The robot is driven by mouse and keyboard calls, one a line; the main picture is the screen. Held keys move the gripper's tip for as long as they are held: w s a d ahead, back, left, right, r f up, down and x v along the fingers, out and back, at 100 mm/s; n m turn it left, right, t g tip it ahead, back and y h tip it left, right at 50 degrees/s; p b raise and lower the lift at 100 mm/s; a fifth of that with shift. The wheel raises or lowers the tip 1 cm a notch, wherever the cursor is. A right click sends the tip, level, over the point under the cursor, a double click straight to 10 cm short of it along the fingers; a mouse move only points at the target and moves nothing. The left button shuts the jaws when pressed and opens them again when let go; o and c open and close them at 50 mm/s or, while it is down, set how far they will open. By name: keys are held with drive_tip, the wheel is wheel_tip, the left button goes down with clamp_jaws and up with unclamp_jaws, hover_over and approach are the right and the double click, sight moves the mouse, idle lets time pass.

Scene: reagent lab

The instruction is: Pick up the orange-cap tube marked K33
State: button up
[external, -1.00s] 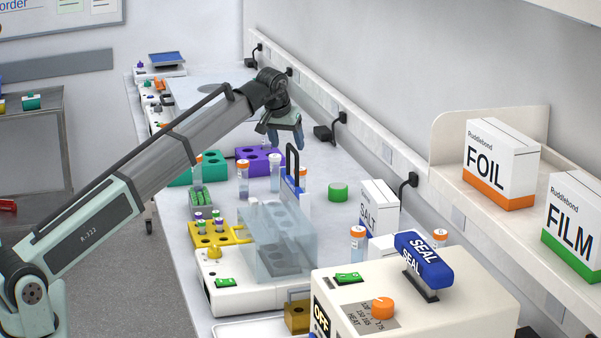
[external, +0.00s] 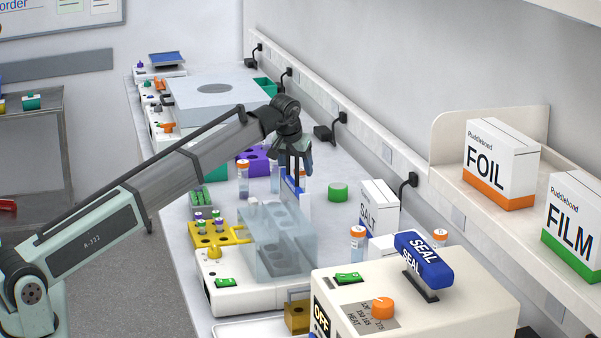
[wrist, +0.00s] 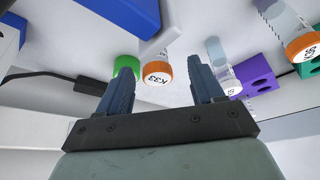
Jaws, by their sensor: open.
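The K33 tube (wrist: 157,72) shows its orange cap in the wrist view, with the mark facing me, between my fingers in the picture. My gripper (wrist: 158,84) is open, and the cap lies beyond the fingertips; I cannot tell the exact gap.
A green lid (external: 337,192) lies close to K33's right. A purple rack (external: 252,156) is behind. A clear tube box (external: 275,240), a yellow rack (external: 215,237), a SALT box (external: 378,208) and the sealer (external: 410,300) crowd the front.

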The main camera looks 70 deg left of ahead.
drive_tip(key=shift+w+x, duration=0.2)
drive_tip(key=shift+x, duration=2.3)
drive_tip(key=shift+c, duration=0.5)
drive_tip(key=c, duration=0.9)
drive_tip(key=shift+c, duration=0.2)
